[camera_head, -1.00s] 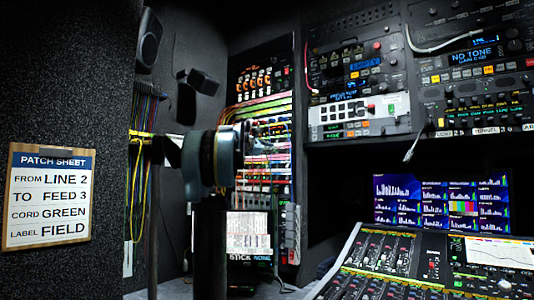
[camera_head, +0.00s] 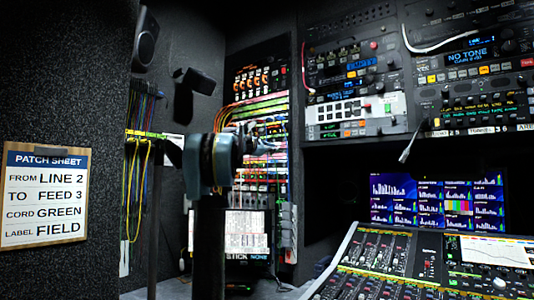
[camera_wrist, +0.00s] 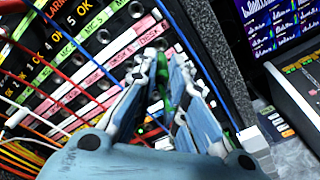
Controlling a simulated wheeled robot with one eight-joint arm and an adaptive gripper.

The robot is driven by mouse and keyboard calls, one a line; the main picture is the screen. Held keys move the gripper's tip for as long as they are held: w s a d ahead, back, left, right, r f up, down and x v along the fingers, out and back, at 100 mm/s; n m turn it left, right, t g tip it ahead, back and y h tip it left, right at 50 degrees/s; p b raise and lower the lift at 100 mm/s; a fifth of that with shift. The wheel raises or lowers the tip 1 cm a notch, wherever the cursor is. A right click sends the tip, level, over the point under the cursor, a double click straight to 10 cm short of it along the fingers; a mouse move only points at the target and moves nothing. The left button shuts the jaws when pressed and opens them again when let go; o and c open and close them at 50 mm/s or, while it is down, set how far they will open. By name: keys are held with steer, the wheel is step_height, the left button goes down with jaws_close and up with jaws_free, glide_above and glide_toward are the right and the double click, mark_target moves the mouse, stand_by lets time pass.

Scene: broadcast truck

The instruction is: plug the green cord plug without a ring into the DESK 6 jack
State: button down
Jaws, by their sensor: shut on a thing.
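My gripper (camera_head: 266,146) is in front of the patch bay (camera_head: 252,185) in the head view. In the wrist view my gripper (camera_wrist: 164,80) is shut on a green plug (camera_wrist: 163,88), largely hidden between the fingers. A green stretch runs down behind the right finger. I cannot see whether the plug has a ring. The fingertips are close to the jack rows by a pink label strip (camera_wrist: 120,47); contact with a jack cannot be told.
Red, blue, white and orange cords (camera_wrist: 40,105) cross the bay's left side in the wrist view. The mixing console (camera_head: 430,262) is at lower right. A patch sheet (camera_head: 45,195) reads LINE 2 to FEED 3, green. Yellow cords (camera_head: 138,190) hang at left.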

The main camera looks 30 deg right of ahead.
mark_target(279, 150)
steer(key=shift+w+d, duration=0.15)
steer(key=shift+d, duration=0.3)
stand_by(0.6)
steer(key=shift+x, duration=2)
stand_by(1.0)
steer(key=c, duration=1.5)
jaws_free()
steer(key=shift+c, duration=0.2)
steer(key=v, duration=1.2)
